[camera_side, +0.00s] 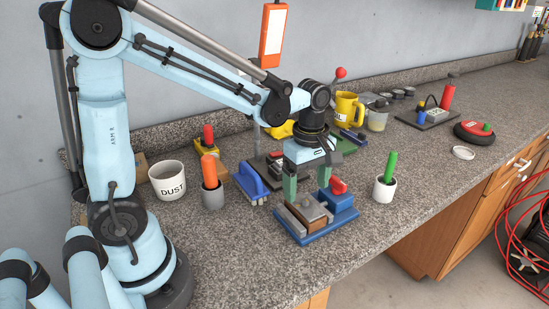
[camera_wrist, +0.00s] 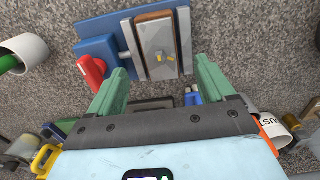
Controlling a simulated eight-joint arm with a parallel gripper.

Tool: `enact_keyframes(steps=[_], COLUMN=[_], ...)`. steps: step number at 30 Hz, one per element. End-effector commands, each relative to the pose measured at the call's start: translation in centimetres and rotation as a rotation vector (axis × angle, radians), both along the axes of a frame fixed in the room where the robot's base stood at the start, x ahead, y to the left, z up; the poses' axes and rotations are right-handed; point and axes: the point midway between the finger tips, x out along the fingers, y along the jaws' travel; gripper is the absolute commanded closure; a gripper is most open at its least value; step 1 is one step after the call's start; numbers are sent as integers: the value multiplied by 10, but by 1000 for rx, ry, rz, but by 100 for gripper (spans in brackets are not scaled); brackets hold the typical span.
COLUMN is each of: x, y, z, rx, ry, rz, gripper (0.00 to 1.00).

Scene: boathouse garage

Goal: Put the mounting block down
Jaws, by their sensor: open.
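The mounting block appears to be the grey, wood-edged block (camera_side: 309,207) in the blue clamp fixture (camera_side: 318,231); its identity is not certain. In the wrist view, the block (camera_wrist: 160,50) has a grey face with small yellow marks and a brown edge. It sits between grey rails on the blue base (camera_wrist: 100,24). The fixture has a red handle (camera_side: 338,186) on its blue jaw. My gripper (camera_side: 306,184) is open, with green fingers pointing down above the block. In the wrist view, my gripper (camera_wrist: 162,70) has its fingertips apart, with nothing between them. Any contact is unclear.
A white cup with a green handle (camera_side: 385,188) stands right of the fixture. A blue brush (camera_side: 250,182), a grey cup with an orange handle (camera_side: 212,193) and a white DUST mug (camera_side: 168,181) stand left. Tools crowd behind. Counter space is clear at the front left.

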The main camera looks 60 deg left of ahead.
Motion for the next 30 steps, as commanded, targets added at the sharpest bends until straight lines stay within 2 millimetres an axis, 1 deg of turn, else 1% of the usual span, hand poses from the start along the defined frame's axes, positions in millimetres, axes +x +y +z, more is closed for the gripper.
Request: enact_keyframes(steps=[1, 3, 9, 15, 21, 30], x=[-1, 0, 0, 0, 0, 0], y=[0, 0, 0, 0, 0, 0], z=[9, 20, 50, 69, 75, 74], rx=[0, 0, 0, 0, 0, 0], ry=[0, 0, 0, 0, 0, 0], rz=[0, 0, 0, 0, 0, 0], gripper=[18, 18, 18, 18, 18, 18])
